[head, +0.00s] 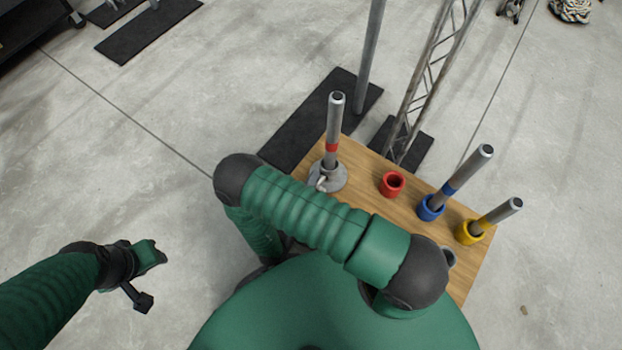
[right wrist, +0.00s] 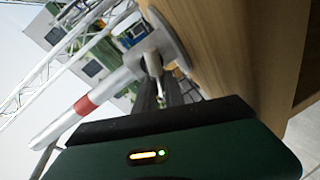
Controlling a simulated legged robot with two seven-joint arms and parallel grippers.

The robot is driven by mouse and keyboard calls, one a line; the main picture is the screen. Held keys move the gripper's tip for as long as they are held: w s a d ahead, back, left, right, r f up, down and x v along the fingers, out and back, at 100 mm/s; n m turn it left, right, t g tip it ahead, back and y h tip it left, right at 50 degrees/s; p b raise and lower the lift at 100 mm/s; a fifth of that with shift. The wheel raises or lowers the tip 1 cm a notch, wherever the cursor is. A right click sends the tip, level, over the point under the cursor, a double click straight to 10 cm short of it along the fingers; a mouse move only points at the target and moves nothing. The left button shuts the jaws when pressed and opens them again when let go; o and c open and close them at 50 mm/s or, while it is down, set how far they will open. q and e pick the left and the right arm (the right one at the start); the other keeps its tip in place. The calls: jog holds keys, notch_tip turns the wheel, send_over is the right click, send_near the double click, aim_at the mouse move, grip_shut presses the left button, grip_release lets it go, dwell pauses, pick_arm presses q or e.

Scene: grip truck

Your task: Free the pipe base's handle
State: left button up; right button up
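The pipe base (head: 328,176) is a round grey flange on the wooden table's left corner. A silver pipe with a red band (head: 334,130) stands in it. Its small pale handle (head: 321,184) sticks out at the near side. In the right wrist view the base (right wrist: 170,38) is close, with the handle (right wrist: 184,88) just ahead of my right gripper (right wrist: 163,92). Its dark fingers are beside the handle; contact and opening are unclear. My right arm hides this gripper in the head view. My left gripper (head: 150,278) is open and empty, away from the table.
The wooden table (head: 362,165) also holds a red cup (head: 392,184), a blue cup (head: 430,208) with a pipe and a yellow cup (head: 469,232) with a pipe. My right arm covers its near side. A metal truss (head: 428,80) stands behind.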

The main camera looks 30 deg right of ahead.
jog(key=o, duration=0.5)
jog(key=shift+s+f, duration=0.25)
jog(key=shift+s, duration=0.1)
jog(key=shift+w+d, duration=0.1)
